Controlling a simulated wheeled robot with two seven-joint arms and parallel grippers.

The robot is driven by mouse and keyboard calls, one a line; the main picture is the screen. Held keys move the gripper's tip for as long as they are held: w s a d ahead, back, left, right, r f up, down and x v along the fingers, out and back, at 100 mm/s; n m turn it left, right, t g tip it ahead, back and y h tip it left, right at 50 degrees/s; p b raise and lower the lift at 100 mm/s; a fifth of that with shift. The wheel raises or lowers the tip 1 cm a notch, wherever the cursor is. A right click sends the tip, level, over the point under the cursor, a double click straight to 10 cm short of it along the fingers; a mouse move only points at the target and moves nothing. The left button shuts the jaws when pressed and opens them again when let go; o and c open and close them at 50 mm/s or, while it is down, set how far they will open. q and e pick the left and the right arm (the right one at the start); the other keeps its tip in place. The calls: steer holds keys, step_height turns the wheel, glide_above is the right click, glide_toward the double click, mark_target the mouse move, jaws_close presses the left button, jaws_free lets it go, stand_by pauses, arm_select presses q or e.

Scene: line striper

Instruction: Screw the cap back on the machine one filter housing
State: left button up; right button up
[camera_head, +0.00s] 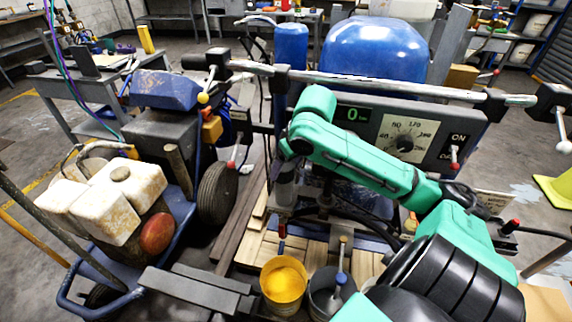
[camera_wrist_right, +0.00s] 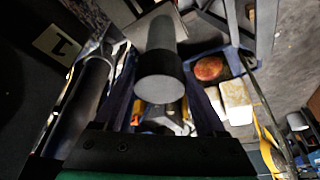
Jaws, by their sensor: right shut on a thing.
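My right gripper (camera_head: 286,158) is at the front of the blue striping machine, below the gauge panel, at the end of the green arm. The gripper is shut on the dark part, which I take for the cap; the seam with the grey housing is not clear. A greyish cylinder (camera_head: 286,188) shows just below the gripper in the head view. My left gripper is not in view.
A handlebar (camera_head: 380,84) crosses above the arm. The gauge panel (camera_head: 405,135) is behind it. A yellow-filled cup (camera_head: 283,283) and a dark pot (camera_head: 325,295) stand below by wooden slats. A second machine with white jugs (camera_head: 125,190) is at left. A plate marked 1 (camera_wrist_right: 58,45) shows.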

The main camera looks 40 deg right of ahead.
steer(key=shift+f, duration=0.4)
stand_by(0.4)
stand_by(0.4)
steer(key=shift+f+p, duration=0.15)
steer(key=shift+p, duration=0.35)
steer(key=shift+f, duration=0.1)
steer(key=o, duration=1.3)
steer(key=shift+f, duration=0.1)
